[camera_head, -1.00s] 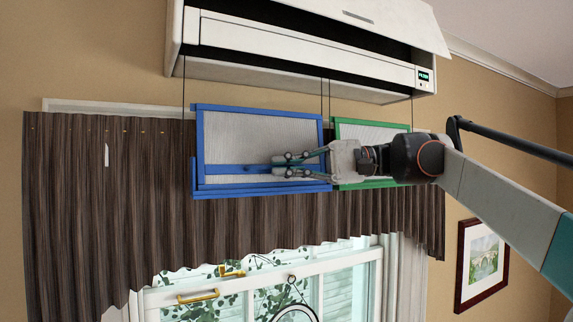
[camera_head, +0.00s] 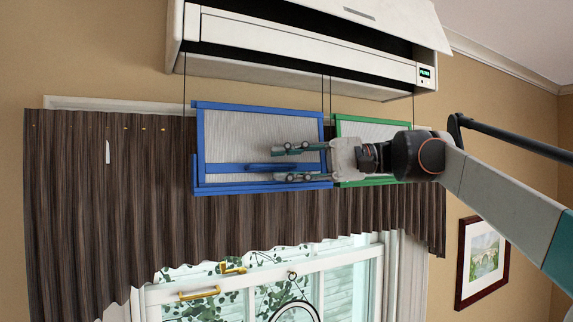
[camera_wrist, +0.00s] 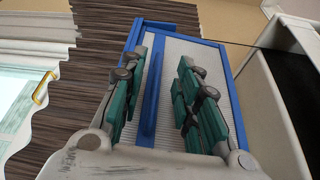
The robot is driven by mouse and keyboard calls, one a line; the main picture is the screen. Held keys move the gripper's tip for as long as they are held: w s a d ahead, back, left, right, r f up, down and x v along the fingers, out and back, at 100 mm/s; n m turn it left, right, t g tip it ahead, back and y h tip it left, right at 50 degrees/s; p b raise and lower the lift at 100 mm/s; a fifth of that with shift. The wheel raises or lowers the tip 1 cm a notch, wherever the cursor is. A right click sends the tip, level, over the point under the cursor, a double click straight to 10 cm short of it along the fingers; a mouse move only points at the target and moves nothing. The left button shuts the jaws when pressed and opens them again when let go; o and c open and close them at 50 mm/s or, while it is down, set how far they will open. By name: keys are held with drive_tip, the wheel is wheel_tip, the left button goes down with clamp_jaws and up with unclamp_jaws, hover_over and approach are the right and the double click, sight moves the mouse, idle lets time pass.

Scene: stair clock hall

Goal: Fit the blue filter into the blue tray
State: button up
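The blue filter (camera_head: 230,130) is a pale pleated panel with a blue frame and a blue crossbar handle (camera_head: 235,168). It stands upright with its lower edge at the blue tray (camera_head: 222,189), which hangs on thin cords. I cannot tell whether the lower edge is fully seated behind the tray's rim. My gripper (camera_head: 281,163) is open in front of the filter, one finger above the handle and one below. In the wrist view my gripper (camera_wrist: 163,62) has its fingers apart, with the handle (camera_wrist: 151,95) between them, nearer the left finger.
A green-framed filter (camera_head: 365,132) hangs just right, partly behind my gripper. The open white air unit (camera_head: 300,50) is above. A brown curtain (camera_head: 110,200) hangs behind, above a window with brass handles (camera_head: 199,293). A framed picture (camera_head: 482,260) is on the right wall.

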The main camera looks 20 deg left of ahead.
drive_tip(key=f+v, duration=0.1)
drive_tip(key=v, duration=1.1)
drive_tip(key=s+d+f+m+t+h+b, duration=0.1)
drive_tip(key=s+d+f+t+h+b, duration=0.1)
drive_tip(key=f+b, duration=0.6)
drive_tip(key=s+d+f+m+t+h+b, duration=0.1)
drive_tip(key=s+d+f+t+b, duration=0.15)
drive_tip(key=f, duration=0.95)
drive_tip(key=s+d+f+m+t+h+b, duration=0.25)
drive_tip(key=f+b, duration=0.35)
drive_tip(key=f, duration=0.4)
drive_tip(key=s+d+f+t+h+b, duration=0.2)
drive_tip(key=s+d+f+b, duration=0.4)
drive_tip(key=f, duration=1.3)
drive_tip(key=s+d+f+t+h+b, duration=0.3)
drive_tip(key=s+d+f+b, duration=0.3)
drive_tip(key=f, duration=1.3)
drive_tip(key=s+d+f+t+h+b, duration=0.2)
drive_tip(key=s+d+f+h+b, duration=0.3)
drive_tip(key=d+f+b, duration=0.7)
wheel_tip(320, 180, down, 7)
drive_tip(key=shift+s+d+f+n+t+b, duration=0.1)
drive_tip(key=shift+s+d+n+t+b, duration=0.2)
drive_tip(key=shift+s+n+t+b, duration=0.25)
